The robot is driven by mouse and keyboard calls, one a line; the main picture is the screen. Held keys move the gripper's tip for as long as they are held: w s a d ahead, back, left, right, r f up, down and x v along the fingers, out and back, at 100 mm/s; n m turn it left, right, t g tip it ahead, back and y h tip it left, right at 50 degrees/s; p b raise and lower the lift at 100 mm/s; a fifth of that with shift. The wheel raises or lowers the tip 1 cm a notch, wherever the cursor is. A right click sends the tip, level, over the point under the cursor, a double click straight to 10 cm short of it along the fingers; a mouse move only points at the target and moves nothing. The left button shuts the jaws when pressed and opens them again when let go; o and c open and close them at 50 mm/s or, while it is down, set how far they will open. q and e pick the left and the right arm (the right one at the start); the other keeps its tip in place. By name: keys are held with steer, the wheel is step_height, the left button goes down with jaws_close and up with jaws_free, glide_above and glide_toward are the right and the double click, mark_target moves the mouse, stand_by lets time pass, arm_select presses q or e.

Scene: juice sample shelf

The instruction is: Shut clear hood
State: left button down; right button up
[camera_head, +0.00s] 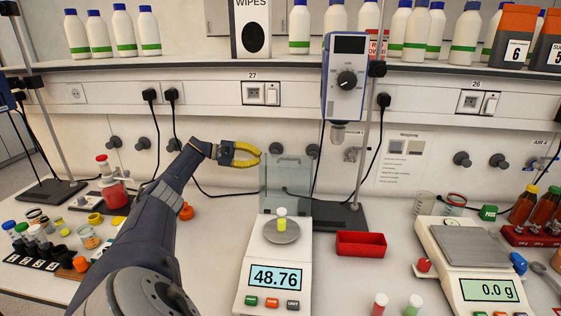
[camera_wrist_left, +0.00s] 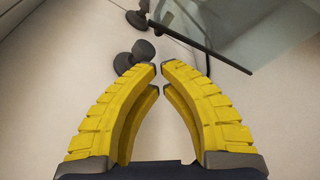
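The clear hood (camera_head: 272,182) is a see-through panel standing raised behind the left balance (camera_head: 262,252). It shows in the left wrist view at the upper right (camera_wrist_left: 240,30), with a dark bar along its edge. The balance's pan (camera_head: 270,232) is uncovered and carries a small white-capped vial with yellow content (camera_head: 282,224); the display reads 48.76. My left gripper (camera_head: 259,154) has yellow fingers whose tips meet, with nothing between them. It is at the hood's upper left edge in the head view; I cannot tell whether they touch. My right gripper is not in view.
A stand with a blue mixer (camera_head: 345,75) rises behind and right of the balance. A red tray (camera_head: 361,244) and a second balance (camera_head: 470,243) are to the right. Vials and a red flask (camera_head: 113,190) crowd the left. A bottle shelf (camera_head: 200,62) runs above.

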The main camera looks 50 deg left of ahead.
arm_select(q)
steer(key=x, duration=0.9)
steer(key=shift+w+d, duration=0.15)
steer(key=shift+w, duration=0.05)
